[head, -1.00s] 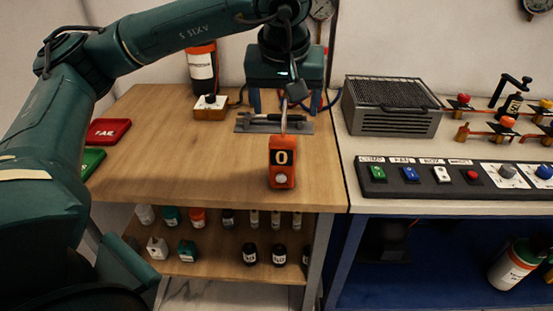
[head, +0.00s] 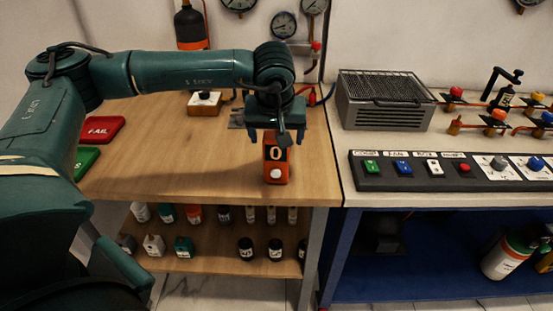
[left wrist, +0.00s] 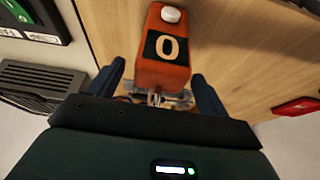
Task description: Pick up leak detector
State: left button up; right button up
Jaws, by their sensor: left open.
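The leak detector, an orange box (head: 276,172) with a black display reading 0 and a pale round knob, stands upright near the front edge of the wooden bench (head: 225,180). It also shows in the left wrist view (left wrist: 165,75), between the two blue fingers. My left gripper (head: 276,137) is open over the top of the detector, with one finger to each side. Its fingers also show in the left wrist view (left wrist: 157,75); I cannot tell if they touch the detector. The gripper hides the detector's upper back. My right gripper is not in view.
A metal tool plate (head: 237,118) lies behind the detector, partly hidden. Red (head: 101,129) and green (head: 85,161) trays lie at the left. A grey vented box (head: 385,102) and a switch panel (head: 450,171) stand on the right bench. Bare wood lies left of the detector.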

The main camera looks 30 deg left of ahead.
pick_arm(q)
jog(key=shift+f, duration=0.15)
jog(key=c, duration=1.7)
